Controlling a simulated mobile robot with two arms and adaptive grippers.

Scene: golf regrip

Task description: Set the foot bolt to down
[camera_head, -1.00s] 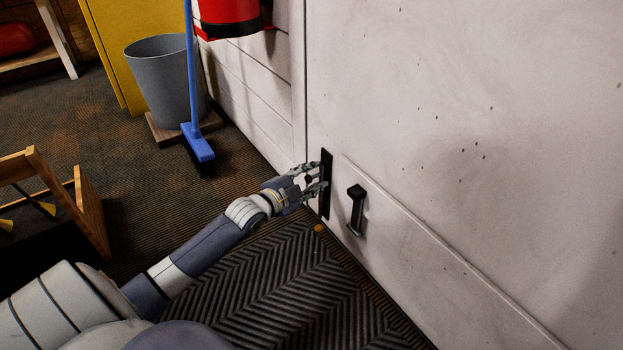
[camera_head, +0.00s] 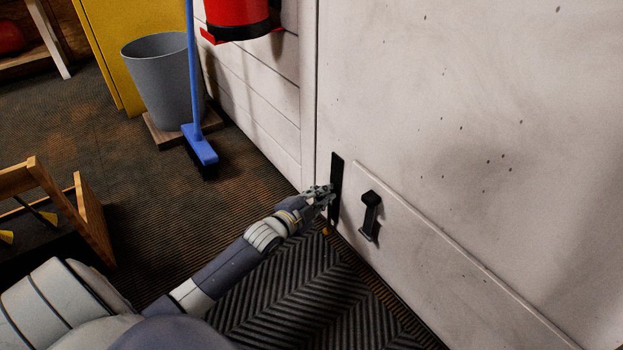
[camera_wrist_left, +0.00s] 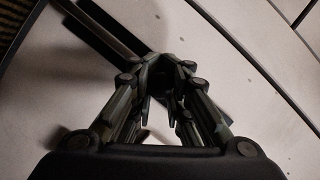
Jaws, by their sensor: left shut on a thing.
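The foot bolt's narrow black plate (camera_head: 336,172) stands upright low on the pale door (camera_head: 450,130), near the door's left edge. My left gripper (camera_head: 325,195) is at the middle of this plate, its fingers closed together on the bolt's knob, which they hide. In the left wrist view the fingers (camera_wrist_left: 160,85) meet in front of a dark strip, the bolt plate (camera_wrist_left: 238,104). I cannot make out the bolt's lower end clearly. A small orange piece (camera_head: 326,231) is at the floor just below the plate. My right gripper is not in view.
A black handle-like fitting (camera_head: 370,215) sticks out of the door right of the bolt. A ribbed black mat (camera_head: 290,295) lies in front. A blue broom (camera_head: 200,145), a grey bin (camera_head: 163,80) and a wooden rack (camera_head: 90,220) stand left.

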